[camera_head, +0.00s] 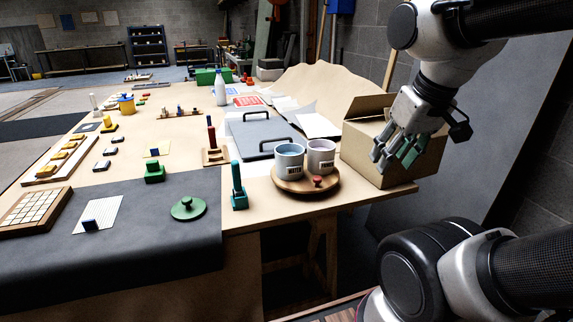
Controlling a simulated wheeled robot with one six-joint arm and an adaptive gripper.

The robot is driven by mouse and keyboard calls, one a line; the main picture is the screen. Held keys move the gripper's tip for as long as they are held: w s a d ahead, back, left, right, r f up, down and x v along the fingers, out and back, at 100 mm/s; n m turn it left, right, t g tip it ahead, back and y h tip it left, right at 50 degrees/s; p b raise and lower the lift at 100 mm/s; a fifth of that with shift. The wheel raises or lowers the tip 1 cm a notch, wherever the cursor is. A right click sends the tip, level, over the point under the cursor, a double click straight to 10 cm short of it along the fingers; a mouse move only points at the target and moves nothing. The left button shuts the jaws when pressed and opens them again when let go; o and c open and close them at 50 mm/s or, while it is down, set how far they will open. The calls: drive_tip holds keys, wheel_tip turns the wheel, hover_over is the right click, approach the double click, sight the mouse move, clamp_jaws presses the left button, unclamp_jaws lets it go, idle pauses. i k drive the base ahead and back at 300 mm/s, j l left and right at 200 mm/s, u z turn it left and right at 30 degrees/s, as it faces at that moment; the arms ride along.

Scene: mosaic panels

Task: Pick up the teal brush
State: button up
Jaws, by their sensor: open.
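A teal upright piece (237,178), which looks like the teal brush, stands in a small green block near the table's front edge. Its bristles cannot be made out. My gripper (392,155) is at the upper right, pointing down in front of the cardboard box, well to the right of the teal piece. Its fingers are apart.
A round wooden tray (306,190) with two labelled mugs stands between the teal piece and the cardboard box (358,150). A green round lid (188,208) lies on the dark mat (150,255). A red upright piece (211,138) stands behind.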

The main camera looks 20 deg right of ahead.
sight(235, 166)
drive_tip(key=j+u, duration=0.1)
drive_tip(key=u, duration=0.3)
drive_tip(key=i+j+u, duration=0.1)
drive_tip(key=u, duration=0.3)
drive_tip(key=i+u, duration=0.1)
drive_tip(key=u, duration=0.3)
drive_tip(key=i+j+u, duration=0.1)
drive_tip(key=u, duration=0.35)
drive_tip(key=i+u, duration=0.15)
drive_tip(key=u, duration=0.2)
drive_tip(key=i+u, duration=0.2)
drive_tip(key=u, duration=0.15)
drive_tip(key=i+j+u, duration=0.1)
drive_tip(key=i+u, duration=0.5)
drive_tip(key=i+z, duration=0.2)
drive_tip(key=z, duration=0.7)
drive_tip(key=i+j+z, duration=0.1)
drive_tip(key=z, duration=0.35)
drive_tip(key=j+z, duration=0.1)
drive_tip(key=z, duration=0.3)
drive_tip(key=i+j+z, duration=0.1)
drive_tip(key=z, duration=0.35)
drive_tip(key=j+z, duration=0.1)
drive_tip(key=z, duration=0.35)
drive_tip(key=j+z, duration=0.1)
drive_tip(key=z, duration=0.35)
